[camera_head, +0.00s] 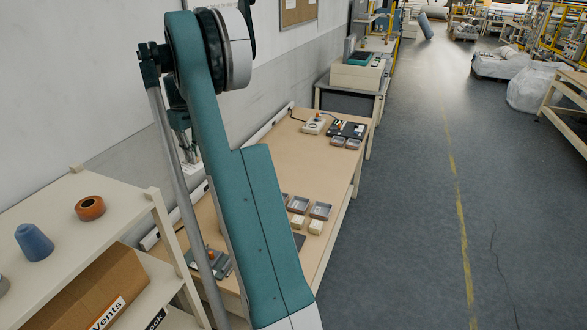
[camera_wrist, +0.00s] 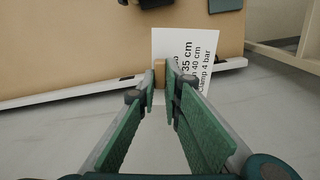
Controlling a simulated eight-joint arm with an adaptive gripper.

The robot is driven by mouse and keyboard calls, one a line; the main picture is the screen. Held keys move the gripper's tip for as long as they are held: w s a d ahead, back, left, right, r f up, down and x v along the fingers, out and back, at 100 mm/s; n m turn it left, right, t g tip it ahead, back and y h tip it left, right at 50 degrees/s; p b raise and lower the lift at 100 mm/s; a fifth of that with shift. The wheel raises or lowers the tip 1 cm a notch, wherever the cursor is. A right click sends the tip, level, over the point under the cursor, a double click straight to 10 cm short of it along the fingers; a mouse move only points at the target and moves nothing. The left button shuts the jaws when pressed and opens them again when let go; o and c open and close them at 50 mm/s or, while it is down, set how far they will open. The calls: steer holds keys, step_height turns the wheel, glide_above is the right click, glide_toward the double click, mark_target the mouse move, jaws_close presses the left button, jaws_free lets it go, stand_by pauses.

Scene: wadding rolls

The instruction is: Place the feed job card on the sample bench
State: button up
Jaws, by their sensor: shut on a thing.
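The feed job card (camera_wrist: 202,48), a white card with printed lines of text, shows at the upper middle of the wrist view. My gripper (camera_wrist: 166,88) is shut at the card's lower left part, on a small tan block (camera_wrist: 159,69) at the card. The long bench (camera_head: 310,165) with a tan top and light edging stands against the wall in the head view, largely behind my arm. A tan bench top (camera_wrist: 85,50) also shows beneath the card in the wrist view. In the head view my arm hides much of the bench, and the card is hard to make out.
Small grey trays (camera_head: 320,211) and a black device (camera_head: 347,129) stand on the bench. A shelf (camera_head: 60,213) with an orange-brown roll (camera_head: 90,207) and a blue cone (camera_head: 34,242) is at the left. The grey floor aisle (camera_head: 420,200) is clear.

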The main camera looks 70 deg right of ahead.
steer(key=w+d+f+n+b, duration=0.1)
steer(key=d+f, duration=0.1)
steer(key=f, duration=0.7)
steer(key=w+d+f+n+b, duration=0.1)
steer(key=f+b, duration=0.1)
steer(key=f, duration=0.8)
steer(key=shift+d+f, duration=0.15)
steer(key=shift+d, duration=0.2)
steer(key=shift+f, duration=0.1)
glide_above(208, 207)
steer(key=shift+a+f+b, duration=0.15)
steer(key=shift+f+b, duration=0.2)
steer(key=shift+f, duration=2.65)
steer(key=shift+f, duration=1.9)
steer(key=shift+f+b, duration=0.2)
steer(key=shift+b, duration=0.15)
steer(key=o, duration=0.7)
steer(key=shift+r, duration=0.1)
steer(key=shift+o, duration=0.2)
steer(key=shift+r, duration=0.1)
